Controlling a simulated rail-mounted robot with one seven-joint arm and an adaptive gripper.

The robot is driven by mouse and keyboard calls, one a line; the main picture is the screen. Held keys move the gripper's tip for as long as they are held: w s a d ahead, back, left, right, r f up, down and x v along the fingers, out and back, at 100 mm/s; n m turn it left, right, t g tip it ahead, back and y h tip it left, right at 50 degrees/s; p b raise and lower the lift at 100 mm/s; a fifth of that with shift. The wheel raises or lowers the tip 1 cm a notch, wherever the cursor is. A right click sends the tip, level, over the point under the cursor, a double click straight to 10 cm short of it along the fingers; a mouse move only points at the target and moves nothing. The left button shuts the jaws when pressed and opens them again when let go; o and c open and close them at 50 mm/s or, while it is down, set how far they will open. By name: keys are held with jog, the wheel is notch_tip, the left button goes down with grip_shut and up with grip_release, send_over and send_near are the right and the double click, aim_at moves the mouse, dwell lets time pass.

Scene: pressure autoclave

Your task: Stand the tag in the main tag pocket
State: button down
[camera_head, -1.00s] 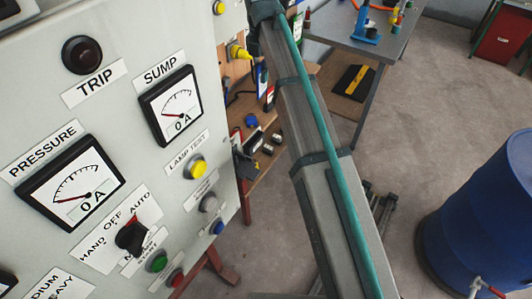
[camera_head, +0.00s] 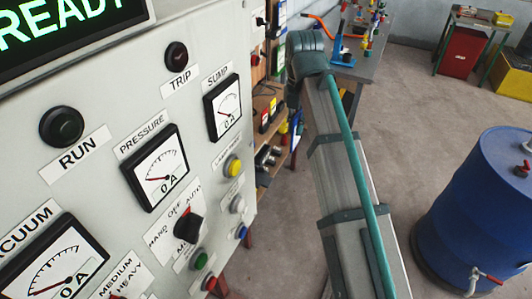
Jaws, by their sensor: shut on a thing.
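My arm (camera_head: 345,170) runs up the middle of the picture to a dark joint (camera_head: 306,62) beside the panel's right edge. My gripper is not in view, and the part of the arm past that joint is hidden or out of frame. I cannot make out the tag or the main tag pocket. The grey control panel (camera_head: 100,95) fills the left side, with labelled gauges, buttons and a selector switch (camera_head: 188,227) marked HAND OFF AUTO.
A blue drum (camera_head: 470,215) with a tap stands at the right. A grey bench (camera_head: 362,68) with tools is behind the arm, and a wooden shelf (camera_head: 268,108) is beside the panel. A red cabinet (camera_head: 462,52) stands far back. The concrete floor (camera_head: 420,110) between is clear.

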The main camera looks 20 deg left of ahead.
jog(key=shift+w+a+f+p, duration=0.65)
jog(key=shift+a+f+p, duration=0.15)
jog(key=shift+a+f, duration=1.15)
jog(key=shift+w+a+f+p, duration=0.6)
jog(key=shift+a+f+p, duration=0.25)
jog(key=shift+a+f, duration=1.05)
jog(key=shift+w+a+f+p, duration=0.75)
jog(key=shift+a+f, duration=0.95)
jog(key=shift+f, duration=0.45)
jog(key=shift+s+f, duration=0.1)
jog(key=shift+f, duration=0.1)
jog(key=c, duration=1.3)
grip_release()
jog(key=shift+r, duration=0.15)
notch_tip(320, 180, up, 12)
jog(key=b, duration=0.3)
jog(key=shift+r, duration=0.15)
